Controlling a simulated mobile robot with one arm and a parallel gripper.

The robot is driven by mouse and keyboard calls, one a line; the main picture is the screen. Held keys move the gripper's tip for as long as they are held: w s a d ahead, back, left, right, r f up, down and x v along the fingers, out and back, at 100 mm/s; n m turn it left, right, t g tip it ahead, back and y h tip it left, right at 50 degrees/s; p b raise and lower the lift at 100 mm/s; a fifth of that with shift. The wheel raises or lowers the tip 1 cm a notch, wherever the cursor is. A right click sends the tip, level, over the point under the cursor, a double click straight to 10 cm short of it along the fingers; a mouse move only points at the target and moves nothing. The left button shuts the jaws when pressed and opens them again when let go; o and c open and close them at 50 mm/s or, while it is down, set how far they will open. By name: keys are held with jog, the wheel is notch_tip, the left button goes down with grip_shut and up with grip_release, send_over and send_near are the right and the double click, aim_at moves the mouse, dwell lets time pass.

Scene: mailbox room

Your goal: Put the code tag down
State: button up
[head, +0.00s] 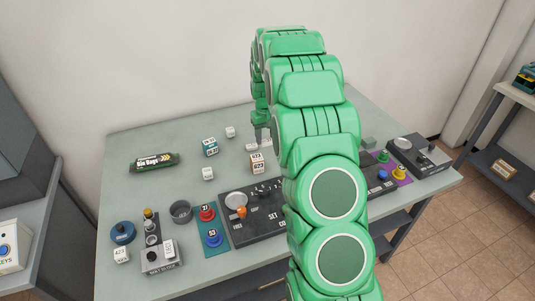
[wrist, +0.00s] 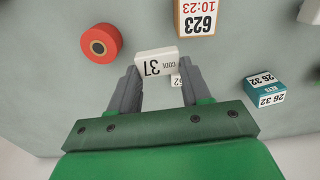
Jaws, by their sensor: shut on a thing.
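In the head view my gripper (head: 262,133) points down over the back middle of the table (head: 150,200), partly hidden by my arm. I cannot tell there whether the tag touches the tabletop. A smaller white tag (wrist: 176,81) shows partly behind the held one in the wrist view.
A box marked 623 (head: 257,164), a teal box (head: 210,147) and small white blocks stand near my gripper. A red ring-like object (wrist: 101,42) is close by in the wrist view. Control panels (head: 256,225) line the front.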

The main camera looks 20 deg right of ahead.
aim_at(266, 159)
jog(key=shift+f, duration=4.15)
jog(key=shift+f, duration=0.15)
jog(key=o, duration=1)
